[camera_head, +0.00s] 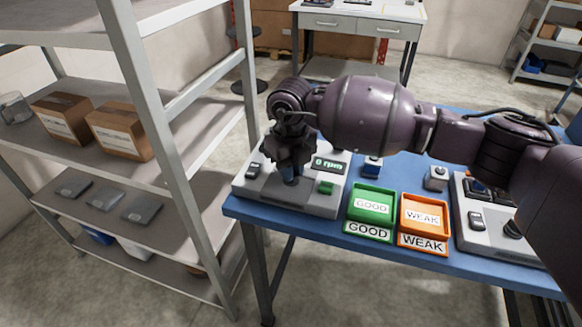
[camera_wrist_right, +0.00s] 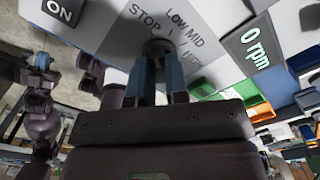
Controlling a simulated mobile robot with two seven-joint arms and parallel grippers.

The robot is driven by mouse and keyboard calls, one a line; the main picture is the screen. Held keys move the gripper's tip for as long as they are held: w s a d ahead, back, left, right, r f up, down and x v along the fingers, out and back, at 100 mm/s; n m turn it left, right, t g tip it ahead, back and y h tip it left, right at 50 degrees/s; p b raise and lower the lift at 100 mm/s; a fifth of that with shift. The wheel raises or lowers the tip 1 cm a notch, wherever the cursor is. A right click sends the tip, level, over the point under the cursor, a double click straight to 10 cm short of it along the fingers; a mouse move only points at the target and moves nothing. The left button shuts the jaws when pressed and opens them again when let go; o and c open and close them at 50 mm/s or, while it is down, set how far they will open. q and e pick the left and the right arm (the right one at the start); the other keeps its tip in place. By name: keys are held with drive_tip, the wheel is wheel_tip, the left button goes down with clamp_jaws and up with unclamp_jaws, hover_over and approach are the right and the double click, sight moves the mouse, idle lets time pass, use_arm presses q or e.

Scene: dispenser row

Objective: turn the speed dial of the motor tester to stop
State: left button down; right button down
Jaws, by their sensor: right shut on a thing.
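The motor tester (camera_head: 315,205) is a light grey box on the left end of the blue table. Its display (camera_head: 326,164) reads 0 rpm, also in the right wrist view (camera_wrist_right: 257,48). My right gripper (camera_head: 290,181) points down at the tester. In the right wrist view its blue-grey fingers (camera_wrist_right: 159,78) are shut on the dark speed dial (camera_wrist_right: 157,46). STOP, LOW, MID and HIGH are printed around the dial. The fingers cover most of the dial, and I cannot tell where its pointer is. My left gripper is not in view.
A switch (camera_head: 254,170) sits left of the dial, beside an ON label (camera_wrist_right: 60,11). A green GOOD tray (camera_head: 371,192) and an orange WEAK tray (camera_head: 424,199) stand right of the tester. Another grey device (camera_head: 484,237) is farther right. A metal shelf (camera_head: 176,150) stands close on the left.

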drive_tip(key=shift+n, duration=0.6)
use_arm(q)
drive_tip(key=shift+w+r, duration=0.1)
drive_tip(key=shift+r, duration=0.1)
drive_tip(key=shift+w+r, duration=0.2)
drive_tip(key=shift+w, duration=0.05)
use_arm(e)
drive_tip(key=c, duration=1.1)
unclamp_jaws()
drive_tip(key=shift+r, duration=0.6)
use_arm(q)
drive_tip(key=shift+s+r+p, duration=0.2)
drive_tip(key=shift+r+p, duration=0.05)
drive_tip(key=shift+p, duration=0.3)
use_arm(e)
wheel_tip(320, 180, up, 10)
drive_tip(key=shift+f, duration=0.15)
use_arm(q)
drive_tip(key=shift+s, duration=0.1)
use_arm(e)
drive_tip(key=shift+s+f, duration=0.1)
